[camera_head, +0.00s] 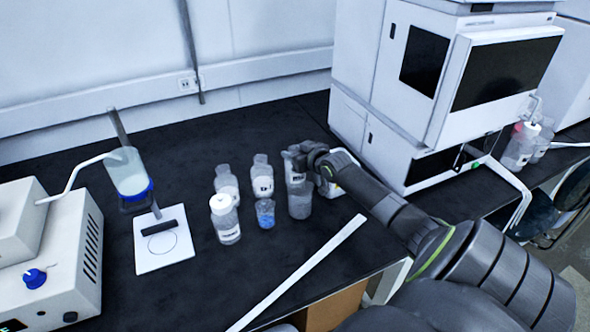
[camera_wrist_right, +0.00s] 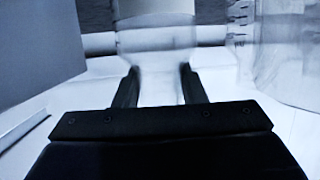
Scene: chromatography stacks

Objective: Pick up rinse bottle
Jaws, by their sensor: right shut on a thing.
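My right gripper (camera_head: 304,160) reaches in from the right to the back right of the bottle group. In the right wrist view its two fingers (camera_wrist_right: 158,84) stand on either side of a clear, pale bottle (camera_wrist_right: 157,42), which I take as the rinse bottle. They are shut on it. In the head view this bottle (camera_head: 291,166) is partly hidden by the gripper, and its label is too small to read. I cannot tell whether its base is off the bench. My left gripper is not in view.
Close by stand a white-capped bottle (camera_head: 225,222), a small container with blue contents (camera_head: 265,214), a grey container (camera_head: 300,204) and two back bottles (camera_head: 227,184) (camera_head: 262,177). A stirrer stand (camera_head: 165,255) is left, a white instrument (camera_head: 400,90) right. The front bench (camera_head: 200,295) is clear.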

